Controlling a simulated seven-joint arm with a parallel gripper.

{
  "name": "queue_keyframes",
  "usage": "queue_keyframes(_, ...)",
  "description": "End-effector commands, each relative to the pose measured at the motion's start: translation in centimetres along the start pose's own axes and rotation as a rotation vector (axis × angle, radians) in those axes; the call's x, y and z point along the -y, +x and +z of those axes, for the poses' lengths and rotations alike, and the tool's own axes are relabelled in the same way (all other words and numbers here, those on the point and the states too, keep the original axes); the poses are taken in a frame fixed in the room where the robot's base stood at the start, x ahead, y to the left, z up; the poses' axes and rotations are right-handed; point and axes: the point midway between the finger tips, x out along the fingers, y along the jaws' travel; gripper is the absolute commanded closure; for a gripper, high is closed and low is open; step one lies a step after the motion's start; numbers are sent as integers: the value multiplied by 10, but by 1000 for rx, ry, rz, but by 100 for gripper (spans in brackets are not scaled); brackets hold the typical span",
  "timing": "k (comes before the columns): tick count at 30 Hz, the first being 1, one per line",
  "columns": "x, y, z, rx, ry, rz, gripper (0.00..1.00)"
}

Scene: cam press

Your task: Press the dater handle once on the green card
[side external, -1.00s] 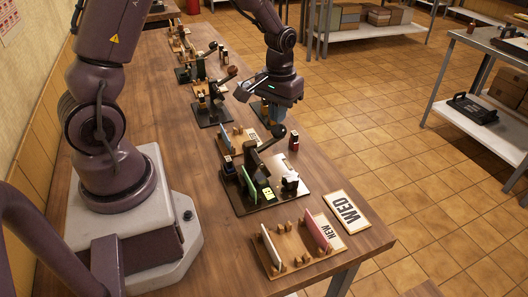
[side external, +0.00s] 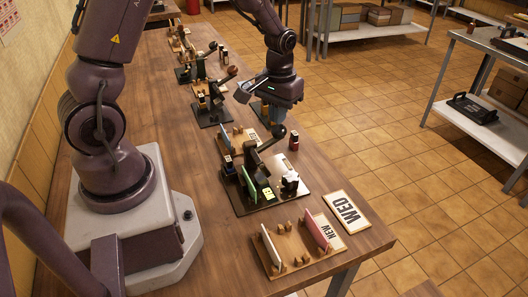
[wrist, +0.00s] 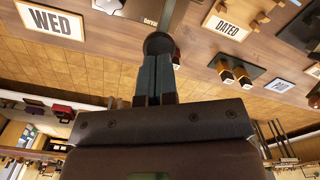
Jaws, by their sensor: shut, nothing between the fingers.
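The dater (side external: 252,158) stands on a dark base plate on the bench, with its lever handle raised and slanting up to a dark ball knob (side external: 278,131). The green card (side external: 248,184) stands on edge at the front left of that plate, beside a small yellow-green label. My gripper (side external: 275,119) is shut and empty, its fingertips just above the knob. In the wrist view, the closed fingers (wrist: 156,72) point at the dark knob (wrist: 158,44), partly covering it. I cannot tell whether they touch.
A wooden rack (side external: 290,248) with a white and a pink card stands in front, next to a WED card (side external: 346,212). A small red-and-black bottle (side external: 293,141) is right of the dater. Similar lever devices (side external: 210,105) line the bench behind. The bench's right edge is close.

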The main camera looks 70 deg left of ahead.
Motion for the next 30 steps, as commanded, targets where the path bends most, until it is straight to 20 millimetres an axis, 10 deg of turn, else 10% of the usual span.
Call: queue_keyframes(30, 1, 32, 2, 9, 0, -3, 100)
